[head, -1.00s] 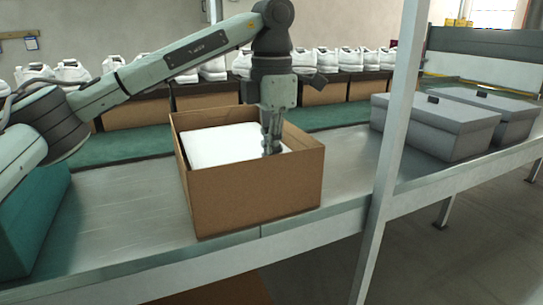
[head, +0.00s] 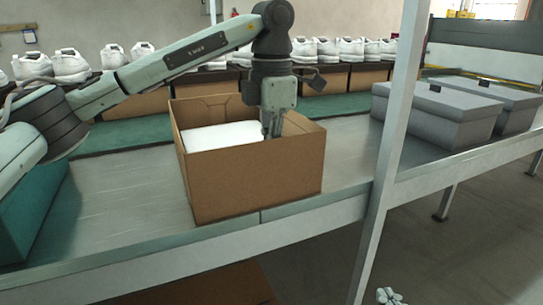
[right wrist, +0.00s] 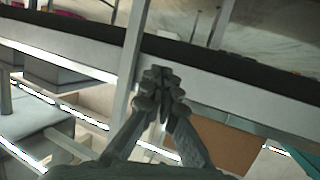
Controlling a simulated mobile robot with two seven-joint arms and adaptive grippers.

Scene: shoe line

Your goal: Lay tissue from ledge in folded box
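The folded brown box (head: 258,178) stands open on the metal ledge (head: 118,205) in the head view. The white tissue (head: 222,137) is a flat pale slab inside it, below the rim. My left gripper (head: 271,133) reaches down into the box at the tissue's right end and appears shut on it. Its fingertips are hidden behind the box's front wall. My right gripper (head: 388,297) shows at the bottom edge of the head view, away from the box. In the right wrist view (right wrist: 163,82) its fingers are together, with nothing between them.
Two grey lidded boxes (head: 435,113) stand on the ledge to the right. A grey upright post (head: 388,150) rises in front of the ledge. A teal box (head: 25,215) stands at the left. White shoes (head: 70,65) line the back above brown boxes.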

